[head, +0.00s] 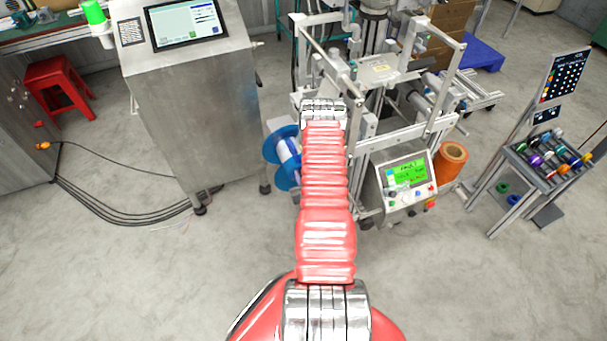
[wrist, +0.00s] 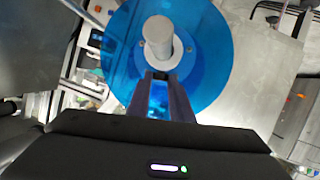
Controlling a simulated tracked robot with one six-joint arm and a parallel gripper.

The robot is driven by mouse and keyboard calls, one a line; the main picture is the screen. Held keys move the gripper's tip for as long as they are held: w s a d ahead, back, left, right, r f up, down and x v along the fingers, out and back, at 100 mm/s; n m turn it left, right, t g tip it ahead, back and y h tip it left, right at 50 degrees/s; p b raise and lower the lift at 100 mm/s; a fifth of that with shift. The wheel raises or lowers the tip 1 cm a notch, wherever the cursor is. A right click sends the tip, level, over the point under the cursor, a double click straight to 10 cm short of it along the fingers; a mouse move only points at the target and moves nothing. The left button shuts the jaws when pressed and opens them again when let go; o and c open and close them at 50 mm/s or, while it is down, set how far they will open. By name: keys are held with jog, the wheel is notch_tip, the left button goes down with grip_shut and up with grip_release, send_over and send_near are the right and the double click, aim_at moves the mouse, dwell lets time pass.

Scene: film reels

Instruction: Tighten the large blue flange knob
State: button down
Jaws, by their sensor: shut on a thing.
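The large blue flange (wrist: 214,60) fills the upper middle of the wrist view as a round, glossy disc. A grey cylindrical knob (wrist: 158,32) stands out from its centre. My gripper (wrist: 161,76) reaches to the knob's lower end, its two dark fingers shut on the knob; the exact contact is partly hidden. A strip of blue shows between the fingers. In the head view, the blue-flanged reel (head: 284,148) with a white core is on the left side of the machine. My red arm covers part of that area and my gripper is hidden there.
The metal-framed machine (head: 432,135) with a green-screen control box (head: 408,182) stands right of my arm. A steel cabinet (head: 190,110) with a screen is on the left. An orange roll (head: 452,160) and a rack of coloured spools (head: 548,160) are farther right. Front floor is clear.

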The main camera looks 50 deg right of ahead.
jog(key=c, duration=1.6)
grip_release()
jog(key=shift+o, duration=0.2)
jog(key=v, duration=1.3)
jog(key=shift+s+a, duration=0.2)
jog(key=shift+s, duration=0.1)
jog(key=shift+r, duration=0.15)
